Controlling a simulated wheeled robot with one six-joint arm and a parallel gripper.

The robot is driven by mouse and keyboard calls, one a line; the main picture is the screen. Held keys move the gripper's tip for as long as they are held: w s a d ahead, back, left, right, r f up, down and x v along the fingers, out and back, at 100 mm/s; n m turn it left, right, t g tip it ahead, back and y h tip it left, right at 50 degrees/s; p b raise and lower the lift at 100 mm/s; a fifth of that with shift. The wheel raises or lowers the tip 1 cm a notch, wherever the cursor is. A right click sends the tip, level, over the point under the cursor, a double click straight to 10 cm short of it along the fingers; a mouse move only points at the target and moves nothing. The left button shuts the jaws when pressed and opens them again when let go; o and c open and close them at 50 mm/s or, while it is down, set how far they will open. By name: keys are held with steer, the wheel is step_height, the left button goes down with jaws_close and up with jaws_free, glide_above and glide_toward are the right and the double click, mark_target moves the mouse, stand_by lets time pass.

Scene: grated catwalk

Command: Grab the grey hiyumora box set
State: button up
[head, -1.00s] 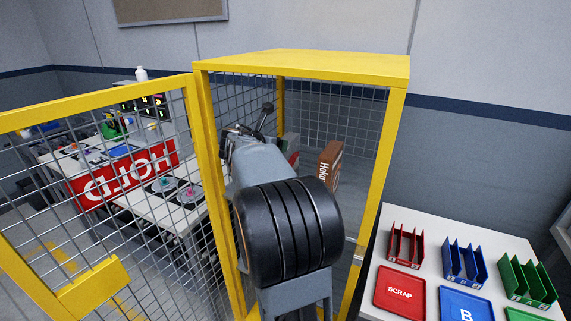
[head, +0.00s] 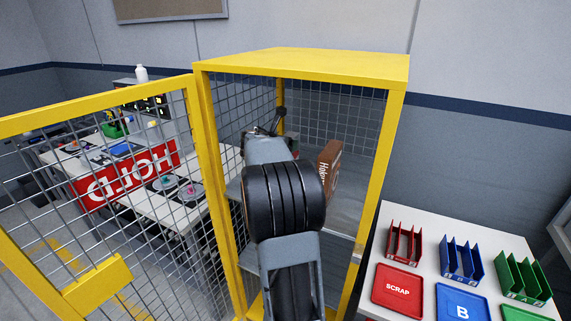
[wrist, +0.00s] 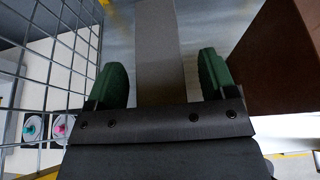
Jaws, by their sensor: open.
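A grey box (wrist: 157,60) shows in the wrist view between the two green fingers of my gripper (wrist: 158,80). The fingers are apart, with a gap on each side of the box. I cannot read any lettering on it. In the head view my arm reaches into the yellow-framed cage and hides the grey box and the fingertips. A brown box (head: 327,170) with white lettering stands upright to the right of my arm inside the cage. It also shows at the right of the wrist view (wrist: 285,65), beside the right finger.
The yellow cage (head: 300,62) has mesh walls, and its mesh door (head: 110,190) stands open at the left. Mesh is close on the left of the wrist view (wrist: 60,70). A white table (head: 385,235) with trays and racks stands at the right.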

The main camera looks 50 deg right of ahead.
steer(key=shift+c, duration=0.3)
steer(key=shift+r, duration=0.1)
jaws_close()
